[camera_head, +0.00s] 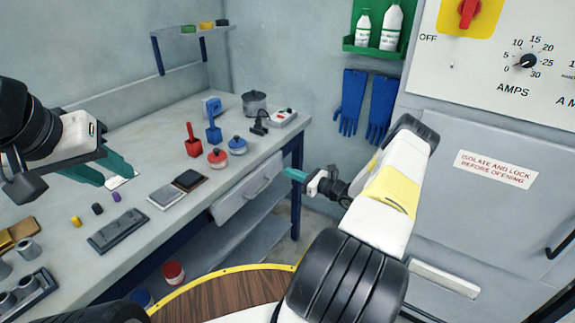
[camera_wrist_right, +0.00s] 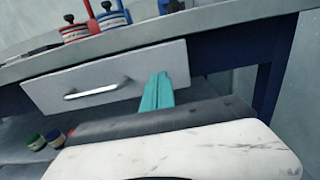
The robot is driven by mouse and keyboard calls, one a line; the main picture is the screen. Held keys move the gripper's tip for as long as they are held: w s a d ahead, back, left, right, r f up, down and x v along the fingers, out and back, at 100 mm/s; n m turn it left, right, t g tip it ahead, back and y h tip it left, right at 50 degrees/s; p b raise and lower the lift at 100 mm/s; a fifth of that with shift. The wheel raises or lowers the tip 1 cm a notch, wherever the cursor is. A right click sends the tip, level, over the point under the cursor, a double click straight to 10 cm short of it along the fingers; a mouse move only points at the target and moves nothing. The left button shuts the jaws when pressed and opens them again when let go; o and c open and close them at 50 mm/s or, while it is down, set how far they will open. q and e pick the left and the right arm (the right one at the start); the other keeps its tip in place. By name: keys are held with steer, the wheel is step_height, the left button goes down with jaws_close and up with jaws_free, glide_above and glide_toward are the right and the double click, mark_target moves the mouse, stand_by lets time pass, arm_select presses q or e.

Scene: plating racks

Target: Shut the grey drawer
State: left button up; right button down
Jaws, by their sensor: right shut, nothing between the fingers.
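The grey drawer (camera_head: 248,192) is under the workbench's front edge, at the right end, with a bar handle on its front. In the right wrist view its pale front (camera_wrist_right: 130,72) and metal handle (camera_wrist_right: 97,88) show below the bench top. I cannot tell exactly how far it stands out. My right gripper (camera_head: 287,172) is shut and empty, its teal fingertips near the drawer front's right end. In the wrist view the shut fingers (camera_wrist_right: 160,80) overlap the right part of the front; contact is unclear.
The workbench (camera_head: 150,170) carries red and blue tools, jars, a pot (camera_head: 254,103) and dark trays. A blue bench leg (camera_head: 297,190) stands right of the drawer. A grey cabinet (camera_head: 480,200) is at the right. A wooden round top (camera_head: 225,297) is in front.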

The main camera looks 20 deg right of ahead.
mark_target(275, 166)
steer(key=shift+x, duration=2.2)
steer(key=x, duration=0.4)
steer(key=shift+w+a, duration=0.2)
steer(key=shift+a, duration=0.05)
steer(key=shift+r, duration=0.1)
steer(key=shift+w, duration=0.1)
